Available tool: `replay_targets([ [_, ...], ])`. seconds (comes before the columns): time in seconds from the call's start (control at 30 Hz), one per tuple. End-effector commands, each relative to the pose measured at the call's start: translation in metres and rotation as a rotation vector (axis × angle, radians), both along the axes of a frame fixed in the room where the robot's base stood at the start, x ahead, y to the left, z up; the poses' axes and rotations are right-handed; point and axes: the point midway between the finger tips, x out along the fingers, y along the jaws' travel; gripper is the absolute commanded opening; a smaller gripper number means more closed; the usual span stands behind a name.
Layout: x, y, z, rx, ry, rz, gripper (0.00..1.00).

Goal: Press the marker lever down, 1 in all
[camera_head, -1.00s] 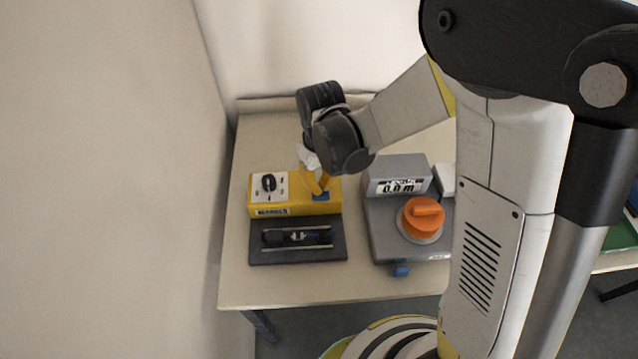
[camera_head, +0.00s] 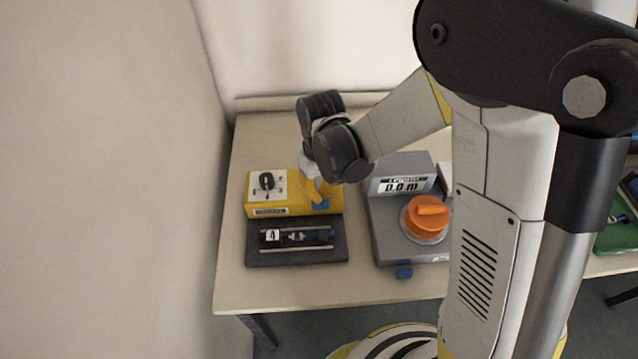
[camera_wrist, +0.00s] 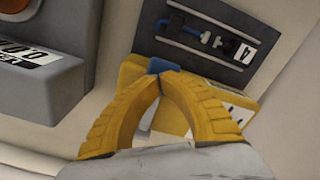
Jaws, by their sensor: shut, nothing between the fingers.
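The yellow marker box (camera_head: 280,206) stands on the table, with a white dial plate on its left part. The marker lever, with a blue end (camera_head: 321,203), is at the right side of the box; the blue part also shows in the wrist view (camera_wrist: 161,65). My gripper (camera_head: 320,198) is shut and empty, its yellow fingertips at the blue lever end; whether they touch cannot be told for sure. The fingers hide part of the lever. In front of the box, a dark tray (camera_head: 297,254) holds a black and blue piece with a white tag reading 4 (camera_head: 272,235).
A grey device (camera_head: 388,230) with a display reading 0.0 m and an orange knob (camera_head: 428,214) stands to the right. A wall rises close on the left. The table's front strip (camera_head: 300,292) is clear. A green item (camera_head: 617,238) lies far right.

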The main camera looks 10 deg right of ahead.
Motion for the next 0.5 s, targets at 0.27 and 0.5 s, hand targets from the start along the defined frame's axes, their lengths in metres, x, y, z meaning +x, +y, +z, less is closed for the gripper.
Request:
replay_targets([
  [0.27,0.0,0.0,0.005,0.0,0.0,0.0,0.0],
  [0.5,0.0,0.0,0.028,0.0,0.0,0.0,0.0],
])
